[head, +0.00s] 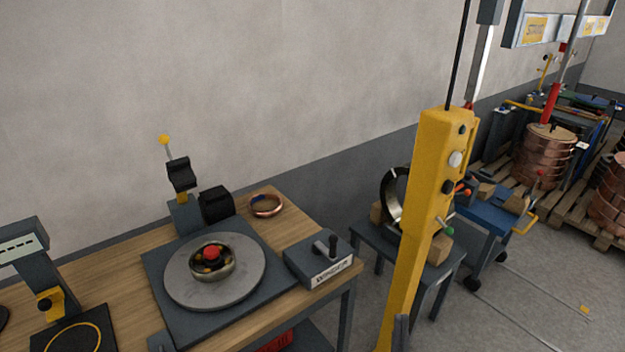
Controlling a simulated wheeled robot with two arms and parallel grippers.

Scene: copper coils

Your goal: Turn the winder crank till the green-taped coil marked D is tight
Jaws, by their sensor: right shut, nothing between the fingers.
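The winder's grey box (318,262), with a label reading WINDER, sits at the bench's right front. A copper coil (268,210) with a blue wrap lies at the back of the bench. I cannot make out green tape or a letter D. A narrow grey tip at the bottom appears to be my right gripper (400,328), shut and empty, right of the bench and apart from the crank.
A yellow post-like control unit (446,150) with buttons stands or hangs right of the bench. Behind it is a small table (365,235) with a black ring (385,205) and wooden blocks. Copper coil stacks (540,165) on pallets are farther right. Grey floor is open at lower right.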

